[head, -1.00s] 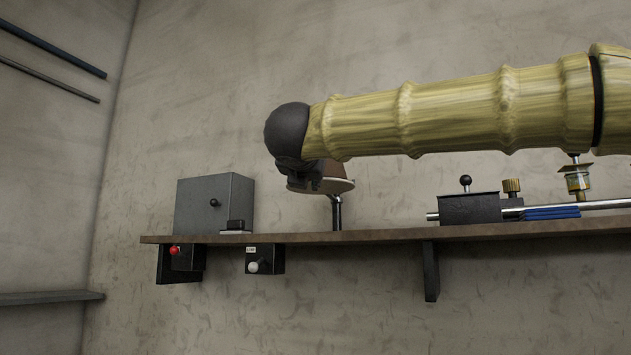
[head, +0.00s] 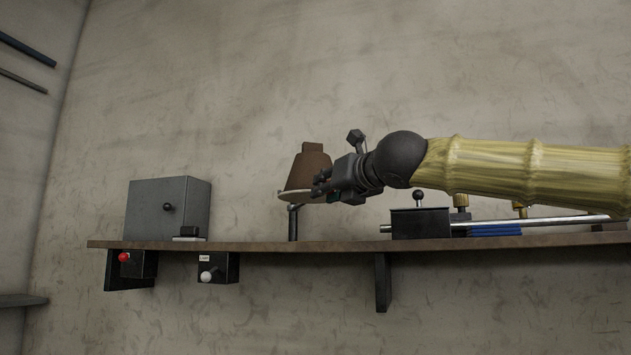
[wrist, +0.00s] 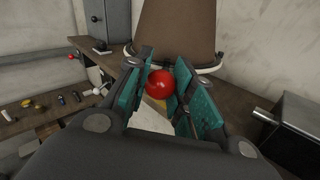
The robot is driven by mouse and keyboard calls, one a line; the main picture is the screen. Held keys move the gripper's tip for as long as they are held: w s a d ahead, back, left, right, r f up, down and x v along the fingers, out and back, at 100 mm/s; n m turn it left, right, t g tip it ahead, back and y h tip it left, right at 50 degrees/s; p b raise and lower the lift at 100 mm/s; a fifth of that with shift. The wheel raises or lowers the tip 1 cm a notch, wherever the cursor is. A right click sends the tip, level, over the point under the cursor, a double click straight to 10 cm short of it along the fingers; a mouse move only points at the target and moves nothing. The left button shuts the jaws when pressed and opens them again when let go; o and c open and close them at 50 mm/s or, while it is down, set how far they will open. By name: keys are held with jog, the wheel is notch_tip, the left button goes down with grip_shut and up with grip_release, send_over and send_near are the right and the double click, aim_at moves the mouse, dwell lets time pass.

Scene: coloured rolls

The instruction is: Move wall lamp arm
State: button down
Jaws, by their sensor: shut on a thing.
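The lamp has a brown tapered shade (head: 308,170) with a pale rim, on a short dark post (head: 293,222) above the shelf. The shade also shows at the top of the wrist view (wrist: 180,30). My gripper (head: 325,184) is at the right side of the shade, low near its rim. In the wrist view its teal-padded fingers (wrist: 164,76) are closed around a red ball knob (wrist: 159,84), just in front of the shade. How the knob joins the lamp is hidden.
The brown shelf (head: 340,242) carries a grey box (head: 168,208) at left and a black block with a ball knob (head: 420,222) and a metal rod at right. Red (head: 124,257) and white (head: 206,276) knobs sit under its left end. The wall above is clear.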

jog(key=shift+w+d+r, duration=0.1)
jog(key=shift+d, duration=0.3)
jog(key=c, duration=1.2)
grip_release()
jog(key=v, duration=1.2)
jog(key=shift+w+d, duration=0.1)
jog(key=shift+d, duration=0.05)
